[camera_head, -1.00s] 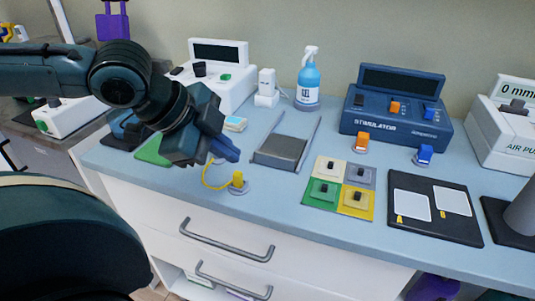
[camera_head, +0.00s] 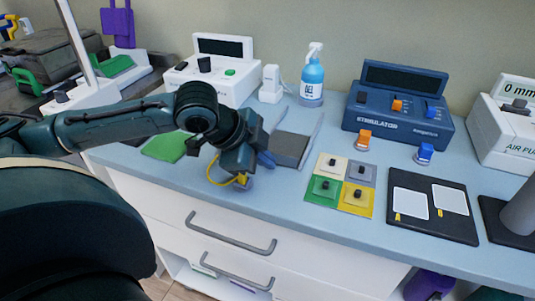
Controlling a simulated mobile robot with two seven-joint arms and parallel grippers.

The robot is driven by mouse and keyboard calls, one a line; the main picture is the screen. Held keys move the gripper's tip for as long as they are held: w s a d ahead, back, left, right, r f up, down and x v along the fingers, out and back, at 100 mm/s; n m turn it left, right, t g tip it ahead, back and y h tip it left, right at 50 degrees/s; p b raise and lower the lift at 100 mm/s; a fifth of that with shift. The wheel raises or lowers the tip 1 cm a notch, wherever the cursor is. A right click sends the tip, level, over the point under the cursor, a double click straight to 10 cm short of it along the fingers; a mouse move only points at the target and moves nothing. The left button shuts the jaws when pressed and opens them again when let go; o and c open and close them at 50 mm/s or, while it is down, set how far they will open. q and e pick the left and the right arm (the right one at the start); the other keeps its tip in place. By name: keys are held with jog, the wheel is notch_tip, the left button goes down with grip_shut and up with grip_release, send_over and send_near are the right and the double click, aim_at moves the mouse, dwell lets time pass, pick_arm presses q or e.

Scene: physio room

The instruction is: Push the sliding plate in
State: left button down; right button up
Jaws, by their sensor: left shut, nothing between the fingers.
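The sliding plate (camera_head: 291,149) is a dark grey plate between two thin light rails on the blue counter. Its left part is hidden behind my left gripper in the head view. My left gripper (camera_head: 266,160) is shut and empty, just left of the plate's front part. I cannot tell whether it touches the plate. My right gripper is not in view.
A yellow cable and plug (camera_head: 241,181) sit under my left gripper. Colored pads with knobs (camera_head: 340,185) lie to the right, then a black board (camera_head: 433,208). A blue spray bottle (camera_head: 312,80) and the stimulator (camera_head: 398,112) stand behind. Drawers (camera_head: 215,225) are below the counter edge.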

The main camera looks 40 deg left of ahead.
pick_arm(q)
jog(key=shift+w+a, duration=0.1)
jog(key=shift+w, duration=0.45)
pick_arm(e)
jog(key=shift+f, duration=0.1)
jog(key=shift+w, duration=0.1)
